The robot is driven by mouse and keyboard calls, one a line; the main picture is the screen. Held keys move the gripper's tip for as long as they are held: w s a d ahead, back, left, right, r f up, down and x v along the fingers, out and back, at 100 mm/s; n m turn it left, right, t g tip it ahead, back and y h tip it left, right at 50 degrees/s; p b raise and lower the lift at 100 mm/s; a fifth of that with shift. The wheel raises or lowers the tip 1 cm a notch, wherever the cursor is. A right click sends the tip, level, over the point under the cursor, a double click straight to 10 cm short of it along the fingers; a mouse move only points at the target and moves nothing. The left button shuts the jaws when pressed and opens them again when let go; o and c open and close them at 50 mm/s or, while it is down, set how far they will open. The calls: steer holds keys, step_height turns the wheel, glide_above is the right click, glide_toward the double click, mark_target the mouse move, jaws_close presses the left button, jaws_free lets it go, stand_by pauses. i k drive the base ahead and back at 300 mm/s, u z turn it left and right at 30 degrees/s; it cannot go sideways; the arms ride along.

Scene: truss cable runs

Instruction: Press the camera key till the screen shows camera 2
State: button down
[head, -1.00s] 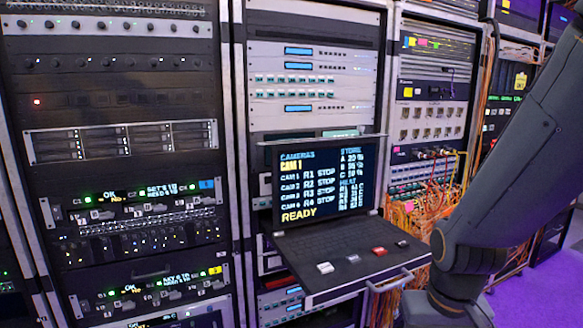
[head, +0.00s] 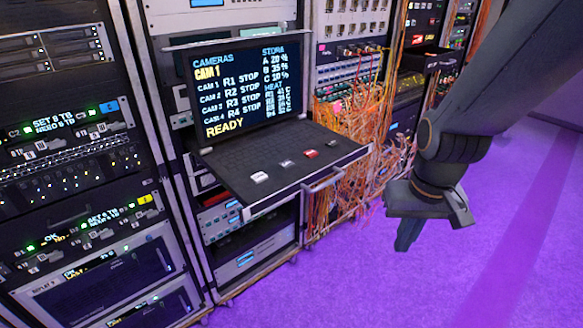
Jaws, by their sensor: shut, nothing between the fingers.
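The screen (head: 240,88) stands upright at the back of a pull-out console drawer in the middle rack. It shows "CAMERAS" with "CAM 1" in yellow, a list of several cameras marked STOP, and "READY". The drawer's black deck (head: 240,163) carries a white key (head: 259,177), a grey key (head: 286,164), a red key (head: 311,154) and a dark key (head: 332,143). Key labels are too small to read. My gripper (head: 405,240) is shut and empty, pointing down over the purple floor, to the right of the drawer and apart from it.
A silver handle (head: 323,182) runs along the drawer's front edge. Orange cables (head: 365,125) hang in a dense bundle right of the drawer. A rack of lit units (head: 75,180) stands at left. The purple floor (head: 350,285) in front is clear.

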mark_target(260, 177)
steer(key=z, duration=0.1)
steer(key=k, duration=0.35)
steer(key=u, duration=0.95)
